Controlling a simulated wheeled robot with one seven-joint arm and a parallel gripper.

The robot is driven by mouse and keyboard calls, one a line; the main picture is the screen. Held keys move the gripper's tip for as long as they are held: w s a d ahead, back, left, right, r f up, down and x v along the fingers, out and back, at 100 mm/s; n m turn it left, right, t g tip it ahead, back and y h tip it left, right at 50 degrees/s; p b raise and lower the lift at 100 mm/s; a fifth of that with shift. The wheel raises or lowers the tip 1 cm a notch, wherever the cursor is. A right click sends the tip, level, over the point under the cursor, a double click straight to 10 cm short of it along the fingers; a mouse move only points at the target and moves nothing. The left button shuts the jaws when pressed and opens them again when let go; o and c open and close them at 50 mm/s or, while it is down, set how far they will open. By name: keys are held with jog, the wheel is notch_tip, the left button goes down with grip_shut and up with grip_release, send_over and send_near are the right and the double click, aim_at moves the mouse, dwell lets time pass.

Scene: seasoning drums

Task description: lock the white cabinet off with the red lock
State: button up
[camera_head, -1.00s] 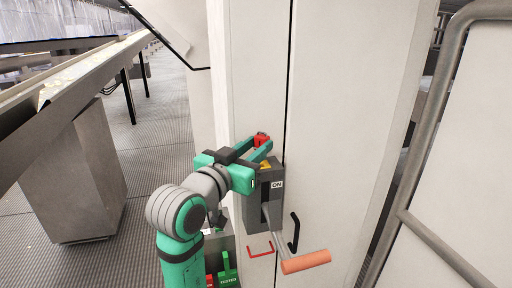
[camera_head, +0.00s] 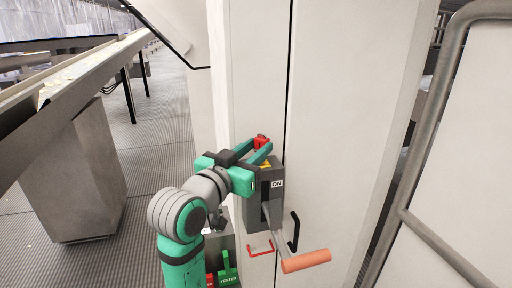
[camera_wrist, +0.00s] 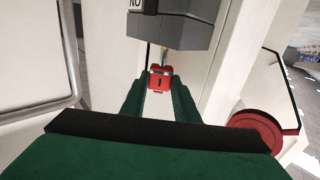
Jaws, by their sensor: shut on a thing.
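The white cabinet (camera_head: 345,120) fills the middle of the head view, with a dark vertical seam in its front. A grey switch box (camera_head: 266,190) marked ON is mounted on it, with a lever ending in an orange handle (camera_head: 306,261) at lower right. My gripper (camera_head: 259,149) is shut on the red lock (camera_head: 262,141), held just above the top of the switch box. In the wrist view the lock (camera_wrist: 160,78) sits between my green fingertips (camera_wrist: 160,92), close to the grey box (camera_wrist: 172,22). Whether the lock touches the box I cannot tell.
A black door handle (camera_head: 294,232) and a red bracket outline (camera_head: 260,249) are by the switch box. A green TESTED tag (camera_head: 228,272) is low behind my arm. A metal railing (camera_head: 420,150) stands at right; a conveyor (camera_head: 70,85) at left.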

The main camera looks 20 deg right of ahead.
jog(key=shift+f, duration=1.45)
jog(key=o, duration=1.2)
jog(key=shift+c, duration=0.2)
jog(key=v, duration=1)
jog(key=shift+s+a, duration=0.25)
jog(key=shift+a, duration=0.05)
jog(key=shift+w+f, duration=0.1)
